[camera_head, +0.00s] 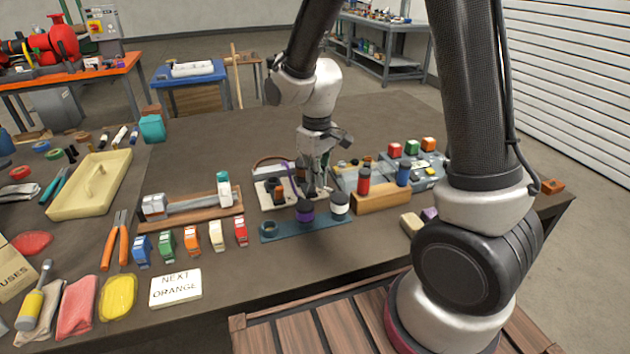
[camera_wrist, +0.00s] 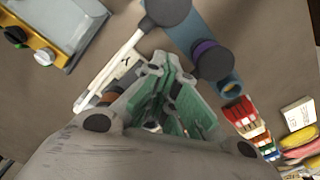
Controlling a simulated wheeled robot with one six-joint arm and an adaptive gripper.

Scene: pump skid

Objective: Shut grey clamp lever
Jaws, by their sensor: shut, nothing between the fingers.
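My gripper (camera_head: 318,186) points down over the middle of the bench, at a pale plate (camera_head: 262,194) with brown and dark fittings. In the wrist view my gripper (camera_wrist: 170,78) shows its green-padded fingers, shut and empty. There a pale grey bar (camera_wrist: 112,70) runs along the plate's side, left of the fingers, towards a dark round knob (camera_wrist: 168,10). It looks like the clamp lever, but I cannot tell for certain, nor its angle. My gripper hides part of the plate, and contact with the bar cannot be made out.
A blue strip (camera_head: 283,232) with a ring and two dark-topped knobs lies just in front. A wooden block (camera_head: 383,198) with red and blue cylinders stands right. A grey box (camera_head: 428,180) with coloured buttons is behind it. Coloured blocks (camera_head: 191,240) stand front left.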

